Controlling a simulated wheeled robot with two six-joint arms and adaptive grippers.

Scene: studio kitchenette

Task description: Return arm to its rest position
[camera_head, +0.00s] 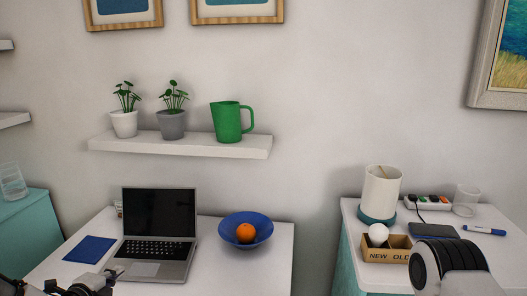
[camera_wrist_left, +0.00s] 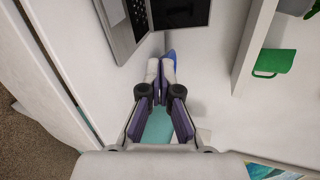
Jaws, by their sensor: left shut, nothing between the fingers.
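My left gripper (camera_head: 88,284) shows at the bottom left of the head view, partly cut off by the lower edge, in front of the laptop (camera_head: 158,225). In the left wrist view, the left gripper (camera_wrist_left: 160,72) has its fingers together with nothing held. The blue bowl shows just beyond its fingertips, mostly hidden. A white and black part of my right arm shows at the bottom right of the head view. My right gripper is not in view.
A white desk (camera_head: 245,277) holds the laptop, a blue notebook (camera_head: 90,249) and a blue bowl (camera_head: 233,222) with an orange (camera_head: 246,233). A wall shelf (camera_head: 178,146) carries two plants and a green jug (camera_head: 227,122). The right cabinet holds a lamp (camera_head: 381,190) and a cardboard box (camera_head: 387,254).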

